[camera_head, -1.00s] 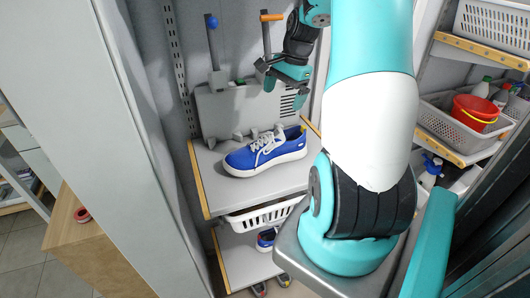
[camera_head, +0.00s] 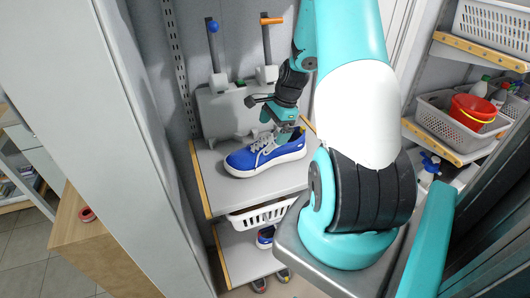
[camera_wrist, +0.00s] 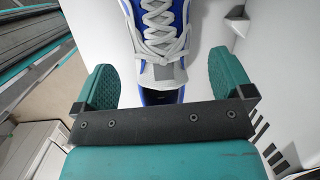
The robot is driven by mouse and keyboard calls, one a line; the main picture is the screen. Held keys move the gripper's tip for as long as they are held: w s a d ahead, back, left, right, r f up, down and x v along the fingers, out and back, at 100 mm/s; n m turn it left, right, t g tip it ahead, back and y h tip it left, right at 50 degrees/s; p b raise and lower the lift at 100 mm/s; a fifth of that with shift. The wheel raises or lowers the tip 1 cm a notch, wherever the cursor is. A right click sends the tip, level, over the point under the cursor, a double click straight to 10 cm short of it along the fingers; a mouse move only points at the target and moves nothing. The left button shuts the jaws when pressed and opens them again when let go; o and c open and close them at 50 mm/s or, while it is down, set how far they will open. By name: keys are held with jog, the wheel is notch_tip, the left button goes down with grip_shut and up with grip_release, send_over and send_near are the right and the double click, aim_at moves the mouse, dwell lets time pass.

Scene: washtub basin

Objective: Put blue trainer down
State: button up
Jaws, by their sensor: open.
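The blue trainer (camera_head: 264,158), with white laces and a white sole, sits upright on the grey shelf (camera_head: 228,196) in the head view. My gripper (camera_head: 278,132) is low over the trainer's heel end. In the wrist view the trainer (camera_wrist: 157,30) shows its laces and tongue between and beyond the two teal fingers. My gripper (camera_wrist: 165,82) is open, with the fingers spread wide on either side of the trainer. There are gaps between the fingers and the shoe in this view. Part of the trainer's rear is hidden by my gripper in the head view.
A white basket (camera_head: 262,215) hangs under the shelf, and another blue shoe (camera_head: 265,238) is on the shelf below. A grey panel (camera_head: 222,112) with upright levers stands behind the trainer. On the right are baskets and a red bucket (camera_head: 472,111).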

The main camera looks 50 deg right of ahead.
aim_at(268, 138)
jog(key=shift+p+x, duration=1)
jog(key=shift+x, duration=1.6)
jog(key=shift+a, duration=0.15)
jog(key=c, duration=1.6)
jog(key=shift+o, duration=0.2)
jog(key=shift+r, duration=0.15)
jog(key=shift+c, duration=0.2)
jog(key=shift+r, duration=0.3)
jog(key=shift+c, duration=0.6)
notch_tip(268, 138, up, 19)
jog(key=b, duration=0.3)
jog(key=shift+r, duration=0.15)
